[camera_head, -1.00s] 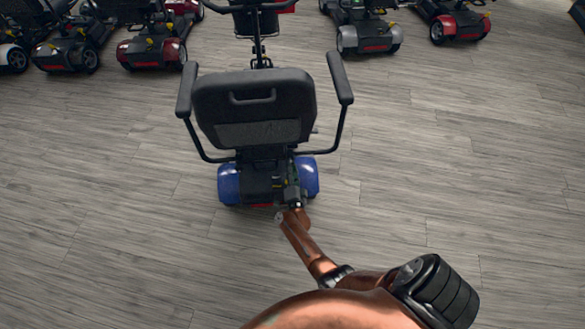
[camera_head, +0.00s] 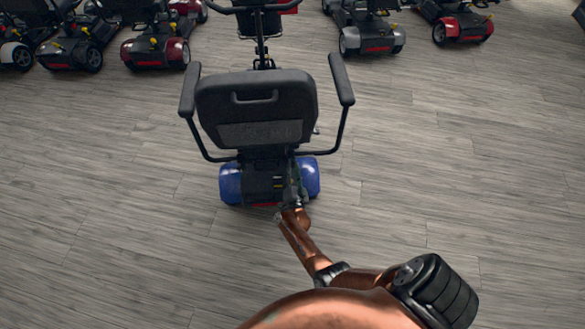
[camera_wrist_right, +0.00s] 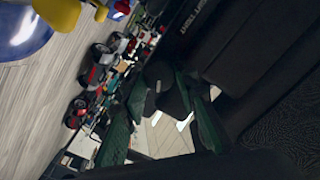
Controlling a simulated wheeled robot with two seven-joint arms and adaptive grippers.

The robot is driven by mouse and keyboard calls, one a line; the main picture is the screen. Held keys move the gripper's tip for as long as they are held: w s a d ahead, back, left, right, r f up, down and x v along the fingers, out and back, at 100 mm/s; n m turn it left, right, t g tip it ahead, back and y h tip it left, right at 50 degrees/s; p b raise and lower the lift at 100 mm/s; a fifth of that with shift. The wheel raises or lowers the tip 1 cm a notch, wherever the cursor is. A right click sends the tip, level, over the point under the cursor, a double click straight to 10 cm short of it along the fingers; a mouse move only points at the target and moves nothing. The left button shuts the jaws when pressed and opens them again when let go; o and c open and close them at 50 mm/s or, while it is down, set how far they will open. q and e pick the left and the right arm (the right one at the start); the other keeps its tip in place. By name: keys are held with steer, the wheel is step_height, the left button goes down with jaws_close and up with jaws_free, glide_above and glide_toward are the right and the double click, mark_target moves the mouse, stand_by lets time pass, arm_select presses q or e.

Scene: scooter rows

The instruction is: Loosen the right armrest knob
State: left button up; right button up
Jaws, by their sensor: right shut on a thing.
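A blue scooter with a black seat (camera_head: 256,101) stands in the middle of the head view, its back towards me. Its right armrest (camera_head: 341,80) is upright on a bent tube (camera_head: 335,141). My right gripper (camera_head: 298,186) is low behind the seat, by the right rear wheel cover (camera_head: 309,178). In the right wrist view my right gripper (camera_wrist_right: 160,86) has its green fingers shut on a small black knob (camera_wrist_right: 172,103) under the seat. The knob is partly hidden and dark. My left gripper is not in view.
Other scooters stand in rows at the back, such as a red one (camera_head: 157,46) at the left and a grey one (camera_head: 370,36) at the right. The grey plank floor (camera_head: 450,170) is clear around the blue scooter.

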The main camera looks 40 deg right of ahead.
steer(key=o, duration=0.9)
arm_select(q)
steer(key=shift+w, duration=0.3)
arm_select(e)
steer(key=shift+o, duration=1.3)
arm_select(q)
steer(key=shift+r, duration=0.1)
